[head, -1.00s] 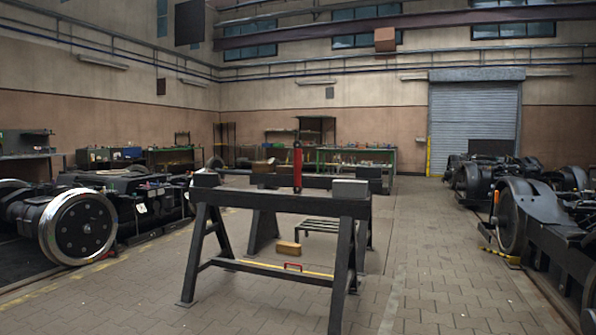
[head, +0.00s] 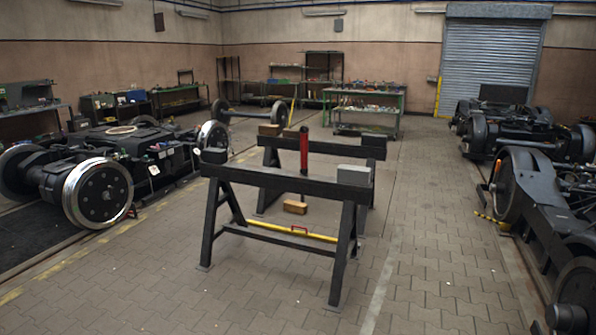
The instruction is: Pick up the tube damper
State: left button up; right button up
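A red tube (head: 304,150), which looks like the tube damper, stands upright at the black trestle (head: 265,183) in the middle of the head view. Its lower end meets the top beam or lies just behind it; I cannot tell which. Neither of my grippers shows in the head view.
A second trestle (head: 372,148) stands behind, with grey and brown blocks on the beams. A yellow bar (head: 260,231) with a red handle and a brown block (head: 295,207) are low down. Bogies (head: 105,175) line both sides. The paved floor (head: 150,290) in front is clear.

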aim_at(304, 135)
jog(key=i, duration=2.15)
jog(key=i+j+z, duration=0.1)
jog(key=i, duration=1)
jog(key=i+j, duration=0.1)
jog(key=i, duration=1)
